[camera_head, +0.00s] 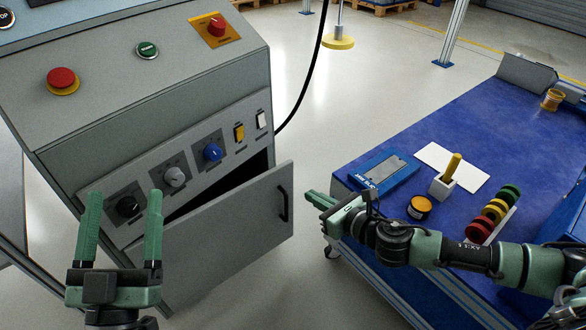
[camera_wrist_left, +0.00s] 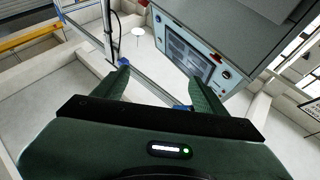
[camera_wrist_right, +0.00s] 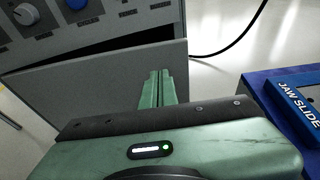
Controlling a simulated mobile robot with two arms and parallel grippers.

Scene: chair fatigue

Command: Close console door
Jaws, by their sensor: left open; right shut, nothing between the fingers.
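The grey console (camera_head: 110,100) stands at the left in the head view. Its door (camera_head: 220,240) is part open, with a dark gap along the top and a black handle (camera_head: 283,204) near its right edge. My right gripper (camera_head: 310,196) is shut and empty, just right of the door's right edge. In the right wrist view its fingers (camera_wrist_right: 160,88) overlap the door panel (camera_wrist_right: 95,90); I cannot tell if they touch it. My left gripper (camera_head: 124,215) is open and empty, in front of the console's lower left. The left wrist view shows its spread fingers (camera_wrist_left: 160,88).
A blue table (camera_head: 425,120) at the right holds a blue device (camera_head: 385,170), a white block with a yellow peg (camera_head: 445,182), and coloured discs (camera_head: 495,213). My right arm reaches over its front. The floor between console and table is clear.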

